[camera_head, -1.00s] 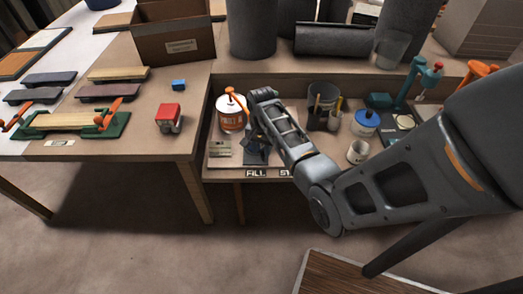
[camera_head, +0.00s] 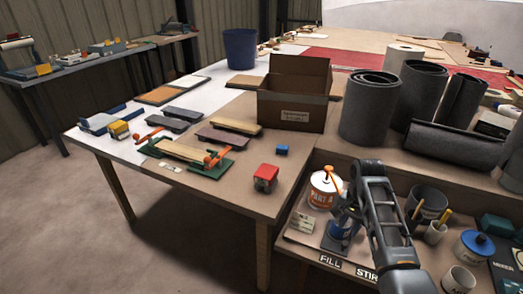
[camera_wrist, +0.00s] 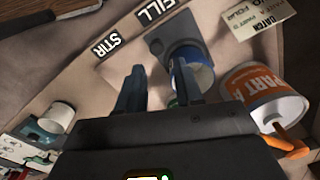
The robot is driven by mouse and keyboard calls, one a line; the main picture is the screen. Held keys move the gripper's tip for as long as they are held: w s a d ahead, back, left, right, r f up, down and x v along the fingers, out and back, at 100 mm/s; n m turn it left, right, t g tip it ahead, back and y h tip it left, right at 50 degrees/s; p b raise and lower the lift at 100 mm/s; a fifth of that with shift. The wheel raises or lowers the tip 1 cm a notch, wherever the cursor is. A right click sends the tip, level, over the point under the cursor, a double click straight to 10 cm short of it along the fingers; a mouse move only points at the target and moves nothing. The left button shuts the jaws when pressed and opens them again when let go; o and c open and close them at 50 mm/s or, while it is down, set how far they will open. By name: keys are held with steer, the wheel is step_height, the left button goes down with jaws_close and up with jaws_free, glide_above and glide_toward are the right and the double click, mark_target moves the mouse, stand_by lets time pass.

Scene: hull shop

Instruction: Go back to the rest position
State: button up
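My gripper (camera_head: 345,212) hangs over the lower mixing bench, close to the Part A tub. In the wrist view its two dark fingers (camera_wrist: 158,82) are apart, with nothing visible held between them. A cup with blue and white on it (camera_wrist: 196,74) stands on a grey pad (camera_wrist: 182,48) just beyond the right finger; I cannot tell whether they touch. In the head view this cup (camera_head: 342,232) is partly hidden by my gripper. The white and orange Part A tub (camera_head: 322,192), with its orange pump, stands beside my gripper and also shows in the wrist view (camera_wrist: 262,90).
FILL (camera_head: 330,260) and STIR labels mark the bench's front edge. A white cup (camera_head: 458,281), blue-lidded tub (camera_head: 474,246) and dark pot (camera_head: 428,199) stand right of my arm. A cardboard box (camera_head: 292,112) and dark rolls stand behind. The floor at left is clear.

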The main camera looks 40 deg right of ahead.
steer(key=s+a+f+n+t+h, duration=0.2)
steer(key=a+f+n+t, duration=0.3)
steer(key=a, duration=0.8)
steer(key=s+a+n+t, duration=0.1)
steer(key=s+a+n, duration=0.3)
steer(key=a, duration=0.6)
steer(key=s+a+r+n+t, duration=0.3)
steer(key=s+r, duration=0.2)
steer(key=r, duration=0.4)
steer(key=s+a+r+n+t+y, duration=0.1)
steer(key=s+a+r+n+t, duration=0.2)
steer(key=r, duration=0.6)
steer(key=s+a+r+n+t+y, duration=0.1)
steer(key=s+a+r+n+t, duration=0.2)
steer(key=s+a+r, duration=0.2)
steer(key=s+r, duration=0.3)
steer(key=r, duration=0.1)
steer(key=shift+r, duration=0.2)
